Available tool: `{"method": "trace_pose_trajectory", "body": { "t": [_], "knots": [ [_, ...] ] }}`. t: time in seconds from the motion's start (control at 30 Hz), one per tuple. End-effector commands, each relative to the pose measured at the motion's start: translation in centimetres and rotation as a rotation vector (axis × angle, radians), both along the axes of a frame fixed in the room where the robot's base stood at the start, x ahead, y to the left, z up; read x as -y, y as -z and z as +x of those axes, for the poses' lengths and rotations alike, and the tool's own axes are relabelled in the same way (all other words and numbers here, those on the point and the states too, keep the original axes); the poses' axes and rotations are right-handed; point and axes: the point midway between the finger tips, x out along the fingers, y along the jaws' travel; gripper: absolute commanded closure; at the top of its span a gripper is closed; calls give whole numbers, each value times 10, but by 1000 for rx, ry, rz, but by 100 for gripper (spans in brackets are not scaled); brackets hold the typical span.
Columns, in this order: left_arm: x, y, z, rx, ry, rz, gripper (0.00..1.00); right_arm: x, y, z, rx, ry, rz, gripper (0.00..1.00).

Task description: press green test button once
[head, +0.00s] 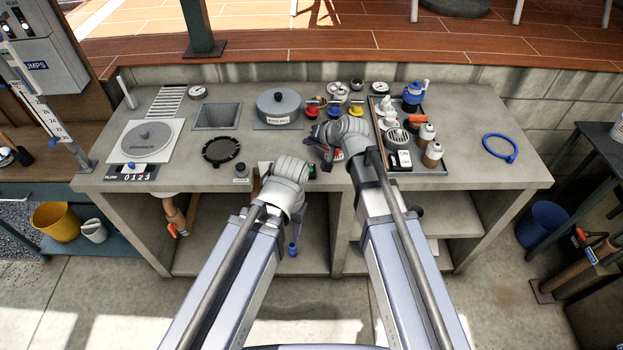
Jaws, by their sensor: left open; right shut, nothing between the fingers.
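A small green button (312,170) shows on a dark panel at the front middle of the concrete bench, just right of my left wrist. My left wrist covers much of this panel. My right gripper (334,156) is shut and empty over the bench, a little above and right of the green spot in the picture. Its forearm hides part of the bench there, and I cannot tell if it touches anything. My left gripper (294,243) is open and hangs down in front of the bench's front edge, apart from the button.
The bench top (360,187) holds a lidded grey pot (278,106), a black ring (221,151), a square basin (217,116) and small coloured valves. A tray (440,165) with bottles stands right of my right arm. A blue ring (499,148) lies on clear bench at right.

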Motion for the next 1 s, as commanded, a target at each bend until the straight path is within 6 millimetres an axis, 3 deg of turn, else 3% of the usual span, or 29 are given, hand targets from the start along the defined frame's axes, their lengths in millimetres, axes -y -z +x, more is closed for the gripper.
{"method": "trace_pose_trajectory", "body": {
  "t": [0.57, 1.0],
  "knots": [
    [0, 8, 0, 0, 0, 0, 43, 0, 8, 1, 1, 2, 2, 100],
    [0, 62, 0, 0, 0, 0, 43, 0, 61, 1, 1, 2, 2, 100]
  ]
}}
